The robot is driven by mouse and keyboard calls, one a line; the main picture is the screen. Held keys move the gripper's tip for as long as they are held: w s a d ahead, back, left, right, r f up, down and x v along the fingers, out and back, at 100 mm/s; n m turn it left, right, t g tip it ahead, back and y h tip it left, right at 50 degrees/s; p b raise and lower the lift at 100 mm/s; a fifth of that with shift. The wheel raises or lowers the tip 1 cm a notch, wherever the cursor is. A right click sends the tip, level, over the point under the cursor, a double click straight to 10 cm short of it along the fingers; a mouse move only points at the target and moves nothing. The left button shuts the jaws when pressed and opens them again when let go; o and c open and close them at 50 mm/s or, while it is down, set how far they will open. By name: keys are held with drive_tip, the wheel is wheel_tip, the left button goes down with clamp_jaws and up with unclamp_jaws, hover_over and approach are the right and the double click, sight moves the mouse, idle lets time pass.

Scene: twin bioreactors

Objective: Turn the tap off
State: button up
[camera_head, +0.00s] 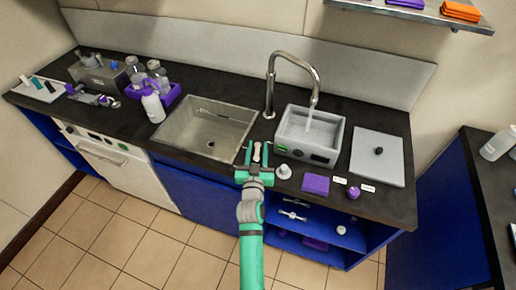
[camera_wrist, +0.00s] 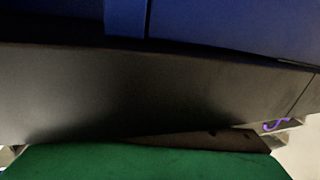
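No separate tap handle can be made out. My gripper (camera_head: 257,150) is above the counter's front edge, between the sink and the bath, well in front of the tap. Its fingers stand apart. A small pale pinkish piece shows between them; I cannot tell what it is. The tap does not show in the wrist view.
The empty sink (camera_head: 205,130) is to the left. A white knob-like item (camera_head: 284,172), a purple block (camera_head: 316,184) and a grey plate (camera_head: 377,160) lie right of my gripper. Purple-racked bottles (camera_head: 154,84) stand left. Dark counter and blue cabinet surfaces fill much of the wrist view.

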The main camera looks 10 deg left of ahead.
sight(256, 162)
drive_tip(key=s, duration=0.7)
drive_tip(key=s+d, duration=0.1)
drive_tip(key=s, duration=0.2)
drive_tip(key=shift+s+d, duration=0.1)
drive_tip(key=shift+s, duration=0.2)
drive_tip(key=shift+c, duration=0.6)
